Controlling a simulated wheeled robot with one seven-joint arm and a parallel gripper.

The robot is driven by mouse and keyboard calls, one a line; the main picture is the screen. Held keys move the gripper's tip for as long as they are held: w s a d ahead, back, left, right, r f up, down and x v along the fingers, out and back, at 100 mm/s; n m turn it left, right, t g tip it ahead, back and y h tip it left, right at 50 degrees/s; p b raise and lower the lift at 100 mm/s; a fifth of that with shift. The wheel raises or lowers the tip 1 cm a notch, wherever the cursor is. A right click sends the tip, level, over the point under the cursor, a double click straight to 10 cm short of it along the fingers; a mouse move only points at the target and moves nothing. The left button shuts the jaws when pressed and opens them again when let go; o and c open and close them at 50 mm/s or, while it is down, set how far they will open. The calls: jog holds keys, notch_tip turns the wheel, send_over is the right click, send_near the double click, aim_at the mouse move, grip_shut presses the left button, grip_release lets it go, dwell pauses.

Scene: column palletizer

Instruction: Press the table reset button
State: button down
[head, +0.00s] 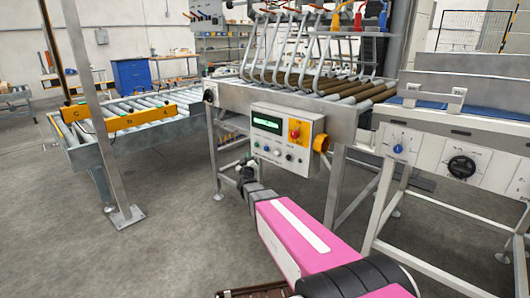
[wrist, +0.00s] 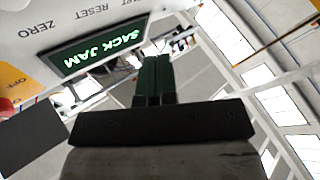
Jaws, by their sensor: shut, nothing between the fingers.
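The control box (head: 283,140) is on the front of the roller table, with a lit green display and a row of small buttons (head: 277,153) below it. I cannot read the button labels in the head view. In the wrist view the display (wrist: 97,46) reads "SACK JAM" upside down. Beside it the panel (wrist: 60,12) shows "ZERO", "RESET" and a partly cut-off word; the buttons themselves are out of that view. My gripper (head: 246,166) is just below and left of the box's lower left corner. In the wrist view its green fingers (wrist: 155,66) are together and empty.
A red knob on a yellow plate (head: 295,130) is on the box's right side, with an orange-yellow part (head: 321,143) on its edge. A grey panel with a black dial (head: 462,166) stands to the right. A metal post (head: 107,150) stands at left. Floor left of the box is clear.

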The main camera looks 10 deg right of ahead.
jog(key=w+d, duration=0.5)
jog(key=d, duration=0.2)
jog(key=shift+w, duration=0.15)
dwell(0.5)
jog(key=shift+d, duration=0.2)
dwell(1.8)
jog(key=shift+w+d, duration=0.2)
jog(key=shift+d, duration=0.05)
jog(key=shift+w+d, duration=0.3)
jog(key=shift+d, duration=0.1)
dwell(1.2)
jog(key=shift+a, duration=0.1)
jog(key=shift+s+a, duration=0.55)
jog(key=shift+a, duration=0.1)
jog(key=shift+s+a, duration=0.75)
jog(key=shift+a, duration=0.3)
jog(key=shift+s+a, duration=0.7)
jog(key=shift+a, duration=0.3)
